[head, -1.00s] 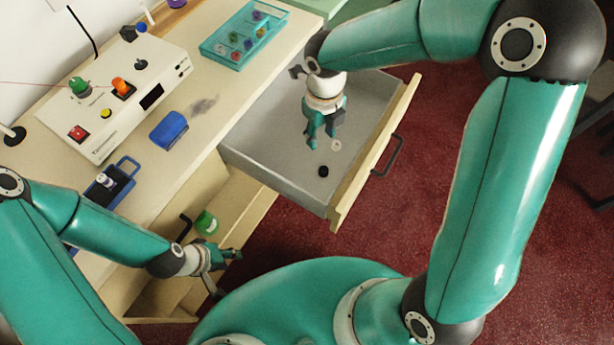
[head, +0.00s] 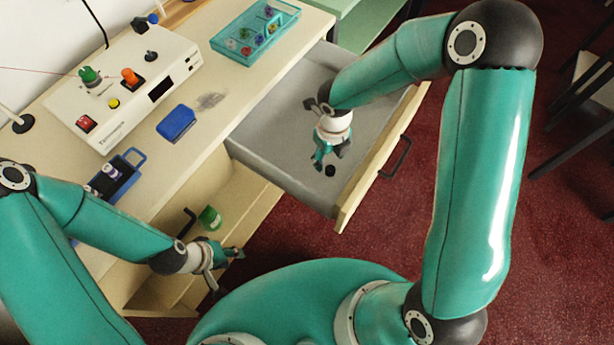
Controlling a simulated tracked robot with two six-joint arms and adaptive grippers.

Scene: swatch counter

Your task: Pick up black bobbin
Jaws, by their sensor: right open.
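The black bobbin (head: 330,171) is a small dark disc on the grey floor of the open drawer (head: 275,122), toward its near end. My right gripper (head: 328,160) is open and empty in the drawer, fingers pointing down, just beyond the bobbin in the picture. A finger appears very close to the bobbin; I cannot tell whether they touch. My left gripper (head: 228,265) is open and empty, beside the lower drawer at the lower left.
A teal tray (head: 236,58) of small coloured items, a blue block (head: 176,123) and a white control box (head: 135,100) stand on the counter. A green spool (head: 210,217) sits in the lower open drawer (head: 240,195). The drawer front (head: 372,170) is a raised edge.

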